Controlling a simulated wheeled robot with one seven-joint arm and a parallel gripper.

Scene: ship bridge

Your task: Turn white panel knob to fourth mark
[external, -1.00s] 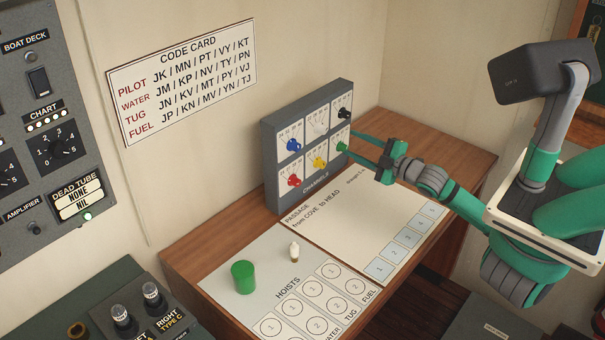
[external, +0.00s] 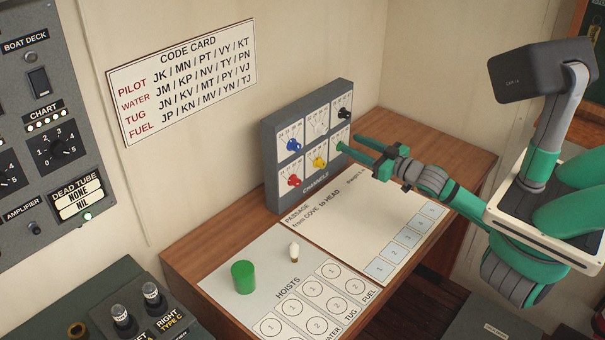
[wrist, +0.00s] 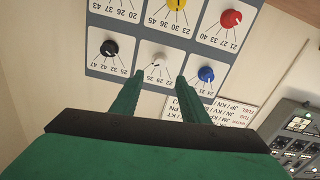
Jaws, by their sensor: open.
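The white knob (wrist: 156,66) is on the upper row of the grey channels panel (external: 270,165), between the blue and black knobs. In the wrist view the panel appears upside down. The white knob lies between and just beyond my open fingertips (wrist: 161,76); I cannot tell whether they touch it. A small dark mark shows on it, but its exact setting is unclear. The scale numbers beside it are partly visible between the fingers. In the external view my gripper (external: 350,143) is in front of the panel's right side, and the white knob (external: 318,127) is faint.
The black knob (wrist: 109,48) and blue knob (wrist: 206,74) flank the white one closely. Yellow (external: 318,162) and red (external: 294,180) knobs are on the lower row. A green cylinder (external: 243,277) and small white-topped piece (external: 294,252) stand on the desk, left of clear paper.

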